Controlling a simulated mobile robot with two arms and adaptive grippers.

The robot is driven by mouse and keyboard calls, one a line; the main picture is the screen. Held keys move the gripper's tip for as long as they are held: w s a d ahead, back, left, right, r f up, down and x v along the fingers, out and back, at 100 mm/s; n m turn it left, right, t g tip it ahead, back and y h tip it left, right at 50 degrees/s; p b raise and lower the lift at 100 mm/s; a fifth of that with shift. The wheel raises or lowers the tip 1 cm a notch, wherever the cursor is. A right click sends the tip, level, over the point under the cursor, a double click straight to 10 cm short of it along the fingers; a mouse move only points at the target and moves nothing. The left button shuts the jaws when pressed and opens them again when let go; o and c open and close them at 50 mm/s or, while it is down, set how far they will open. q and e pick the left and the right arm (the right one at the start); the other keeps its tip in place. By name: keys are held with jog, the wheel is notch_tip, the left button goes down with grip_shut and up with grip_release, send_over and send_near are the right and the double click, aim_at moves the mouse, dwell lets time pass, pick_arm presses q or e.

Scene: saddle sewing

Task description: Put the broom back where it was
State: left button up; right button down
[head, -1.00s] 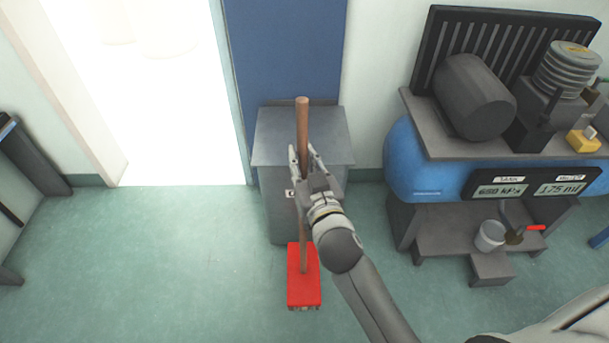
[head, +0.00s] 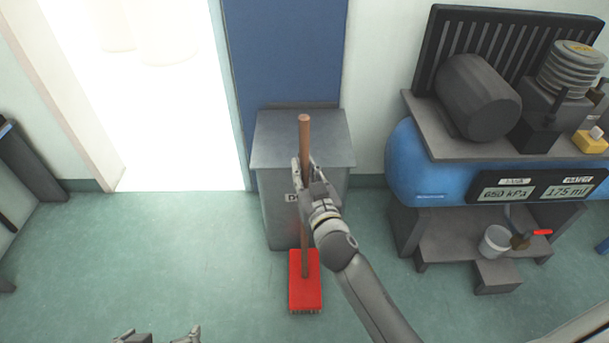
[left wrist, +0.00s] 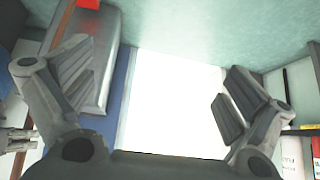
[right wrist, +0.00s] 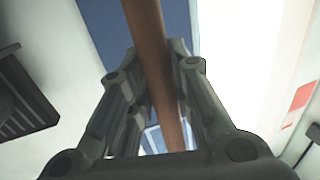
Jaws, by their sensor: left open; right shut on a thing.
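The broom has a brown wooden handle (head: 304,140) and a red head (head: 306,283) with bristles facing down. It stands nearly upright in front of a grey bin. My right gripper (head: 308,178) is shut on the broom handle, partway up. In the right wrist view the handle (right wrist: 150,45) passes between the two fingers. I cannot tell whether the bristles touch the floor. My left gripper (left wrist: 160,100) is open and empty; part of it shows at the bottom edge of the head view (head: 160,336).
The grey bin (head: 275,215) stands against a blue panel (head: 290,50), right of a bright doorway (head: 165,110). The green floor (head: 170,240) at left is clear.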

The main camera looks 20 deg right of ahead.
pick_arm(q)
jog(key=shift+w+d+r+t, duration=0.15)
jog(key=shift+w+r+t, duration=0.1)
jog(key=shift+w, duration=0.2)
jog(key=shift+w+d+r+t, duration=0.15)
jog(key=shift+w+r+t, duration=0.1)
jog(key=shift+w, duration=0.15)
pick_arm(e)
jog(key=shift+f, duration=0.15)
pick_arm(q)
jog(key=shift+w+r, duration=0.1)
jog(key=shift+w, duration=0.05)
pick_arm(e)
jog(key=c, duration=1.7)
grip_release()
jog(key=shift+f, duration=0.25)
pick_arm(q)
jog(key=shift+d, duration=0.1)
pick_arm(e)
jog(key=o, duration=0.4)
